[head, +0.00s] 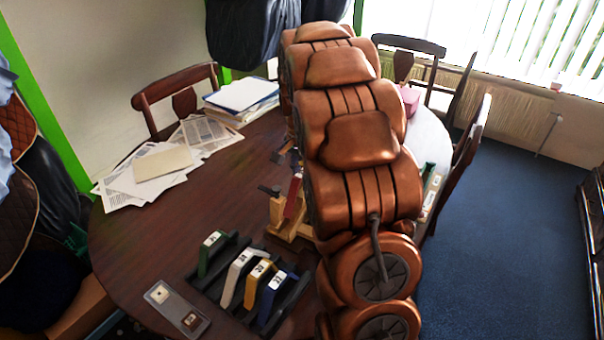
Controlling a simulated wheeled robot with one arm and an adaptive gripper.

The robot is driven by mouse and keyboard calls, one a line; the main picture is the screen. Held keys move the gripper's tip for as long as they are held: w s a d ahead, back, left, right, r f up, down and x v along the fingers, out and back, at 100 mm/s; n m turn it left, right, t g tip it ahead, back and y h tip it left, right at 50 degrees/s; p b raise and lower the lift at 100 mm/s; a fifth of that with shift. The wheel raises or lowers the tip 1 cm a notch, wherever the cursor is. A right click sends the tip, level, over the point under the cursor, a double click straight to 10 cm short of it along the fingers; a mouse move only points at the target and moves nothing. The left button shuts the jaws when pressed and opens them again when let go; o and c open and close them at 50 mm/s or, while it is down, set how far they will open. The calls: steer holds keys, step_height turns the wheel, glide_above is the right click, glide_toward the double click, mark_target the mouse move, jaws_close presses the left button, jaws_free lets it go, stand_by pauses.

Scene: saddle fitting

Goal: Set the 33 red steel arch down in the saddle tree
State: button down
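The red steel arch (293,196) shows as a narrow, steeply tilted red strip just left of my arm, at the wooden saddle tree (280,216). My arm hides much of both, so I cannot tell whether the arch is seated or only near the tree. Small dark parts stick out to the left above the tree; they may belong to my gripper or to the tree. My gripper's fingertips cannot be made out behind the arm, nor can any hold on the arch.
A dark rack (205,283) holds green (211,252), white (238,272), yellow (257,284) and blue (271,298) arches. A grey plate (177,309) lies left of it. Papers (150,175) and a stack (241,97) lie farther back. Chairs surround the table (130,245); its left middle is clear.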

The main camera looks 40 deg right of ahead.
mark_target(303, 192)
steer(key=shift+f+b, duration=0.8)
steer(key=shift+f, duration=1.2)
stand_by(0.5)
